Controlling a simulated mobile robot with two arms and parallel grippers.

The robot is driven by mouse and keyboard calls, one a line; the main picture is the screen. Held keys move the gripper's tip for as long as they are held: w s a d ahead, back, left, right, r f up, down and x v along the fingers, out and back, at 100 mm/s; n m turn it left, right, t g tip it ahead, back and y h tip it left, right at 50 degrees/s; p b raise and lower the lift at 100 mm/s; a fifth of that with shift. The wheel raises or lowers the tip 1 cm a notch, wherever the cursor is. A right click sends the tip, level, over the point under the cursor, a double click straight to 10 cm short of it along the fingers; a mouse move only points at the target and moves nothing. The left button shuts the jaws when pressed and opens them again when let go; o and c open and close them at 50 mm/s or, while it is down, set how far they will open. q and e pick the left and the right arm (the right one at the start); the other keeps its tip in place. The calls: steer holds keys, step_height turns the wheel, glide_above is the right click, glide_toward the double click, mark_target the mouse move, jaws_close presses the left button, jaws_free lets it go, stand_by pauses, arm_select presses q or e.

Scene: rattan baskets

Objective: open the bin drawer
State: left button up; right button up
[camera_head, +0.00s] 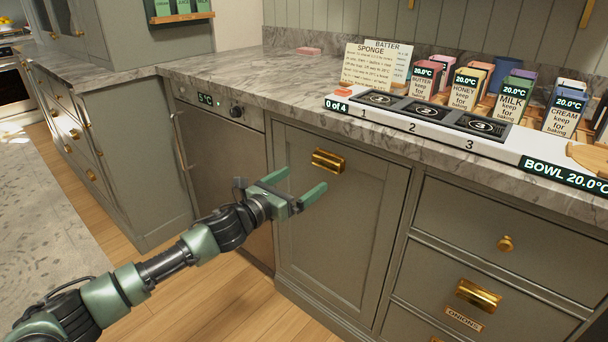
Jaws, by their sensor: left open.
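The tall green-grey front (345,220) under the counter, which I take for the bin drawer, is closed flush with the cabinet. Its brass cup handle (328,160) sits near its top edge. My left gripper (306,178) is in front of this front, just below and left of the handle. Its two green fingers are spread apart with nothing between them, and the handle shows clear above them. The exact distance to the handle cannot be told. My right gripper is not in view.
A dishwasher-like panel (220,165) with a vertical bar handle stands to the left. To the right are closed drawers, one with an onions label (464,319). The marble counter (290,85) above holds a white numbered tray (400,118) and several labelled cartons. Wooden floor (215,300) is clear.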

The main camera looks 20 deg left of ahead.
mark_target(324, 165)
arm_select(q)
steer(key=shift+m, duration=0.3)
steer(key=x, duration=0.5)
steer(key=r+x, duration=0.1)
steer(key=x, duration=0.2)
steer(key=shift+s+d+b, duration=0.15)
steer(key=shift+d+b, duration=0.05)
steer(key=shift+b, duration=0.1)
steer(key=c, duration=2.1)
steer(key=shift+f, duration=0.1)
